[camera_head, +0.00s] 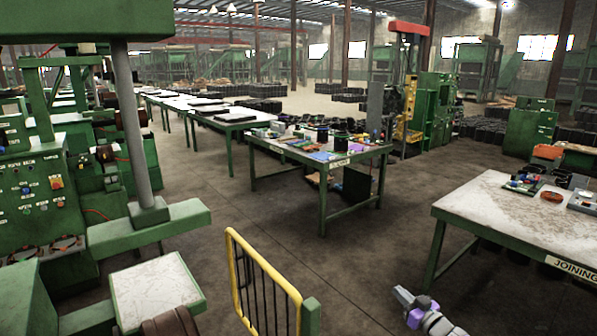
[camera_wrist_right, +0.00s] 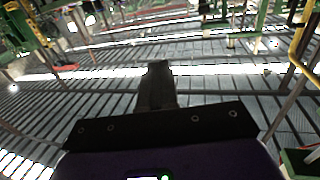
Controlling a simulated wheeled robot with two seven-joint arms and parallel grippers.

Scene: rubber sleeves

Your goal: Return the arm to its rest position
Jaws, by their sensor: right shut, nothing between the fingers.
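My right gripper (camera_head: 403,296) shows at the bottom of the head view, low over the floor and left of the joining table (camera_head: 500,220). It points up and to the left, apart from the table. In the right wrist view my right gripper (camera_wrist_right: 157,68) has its dark fingers together, with nothing between them. Beyond them that view shows the hall tilted, with a ribbed surface and green machines. My left gripper is not in view.
A yellow railing (camera_head: 262,265) stands left of my right gripper. A green machine (camera_head: 40,190) fills the left side. A cluttered worktable (camera_head: 320,155) stands ahead. The floor (camera_head: 360,245) between railing, worktable and joining table is clear.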

